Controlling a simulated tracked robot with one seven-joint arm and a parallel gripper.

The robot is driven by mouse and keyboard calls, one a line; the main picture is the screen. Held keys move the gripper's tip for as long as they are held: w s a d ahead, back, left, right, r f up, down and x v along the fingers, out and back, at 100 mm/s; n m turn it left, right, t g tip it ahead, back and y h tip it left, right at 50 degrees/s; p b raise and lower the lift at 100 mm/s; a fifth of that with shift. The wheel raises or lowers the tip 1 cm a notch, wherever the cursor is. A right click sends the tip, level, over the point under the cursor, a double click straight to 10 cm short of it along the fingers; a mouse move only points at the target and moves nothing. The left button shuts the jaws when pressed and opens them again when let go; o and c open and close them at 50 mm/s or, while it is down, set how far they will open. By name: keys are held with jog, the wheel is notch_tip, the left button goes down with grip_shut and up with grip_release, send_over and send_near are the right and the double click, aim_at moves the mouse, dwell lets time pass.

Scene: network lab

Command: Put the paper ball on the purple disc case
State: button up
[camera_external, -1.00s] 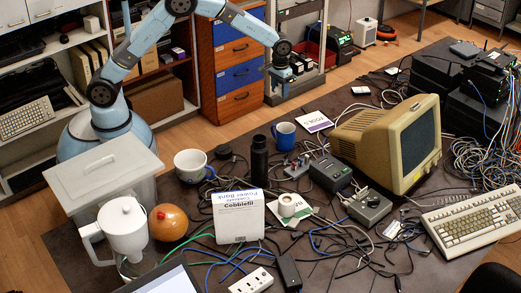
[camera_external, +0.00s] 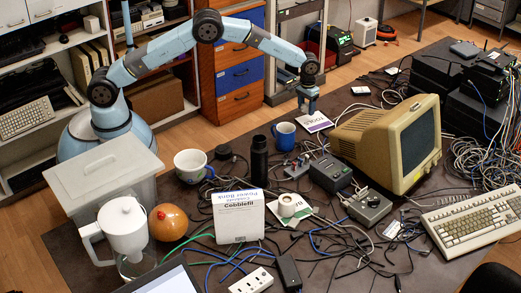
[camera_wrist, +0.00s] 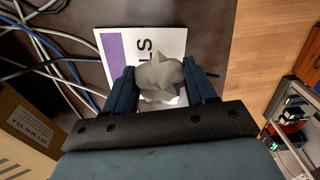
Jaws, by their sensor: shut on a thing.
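The paper ball (camera_wrist: 160,77) is a crumpled grey-white lump in the wrist view. My gripper (camera_wrist: 163,80) is shut on it, with one dark blue finger on each side. The purple disc case (camera_wrist: 116,52) is a flat white square with a purple strip and dark lettering. It lies on the table behind the ball in the wrist view, partly hidden by ball and fingers. In the external view my gripper (camera_external: 308,109) is over the far side of the disc case (camera_external: 316,124). The ball is too small to make out there. I cannot tell whether it touches the case.
A blue mug (camera_external: 284,136) stands to the left of the case, and a black bottle (camera_external: 259,158) nearer the camera. A beige monitor (camera_external: 385,145) stands to the right. Cables (camera_wrist: 45,45) run beside the case. The table's far edge is close behind.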

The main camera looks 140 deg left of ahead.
aim_at(307, 113)
jog(key=shift+w+a+f, duration=0.15)
jog(key=shift+f, duration=1.65)
jog(key=o, duration=1)
notch_tip(307, 113, up, 12)
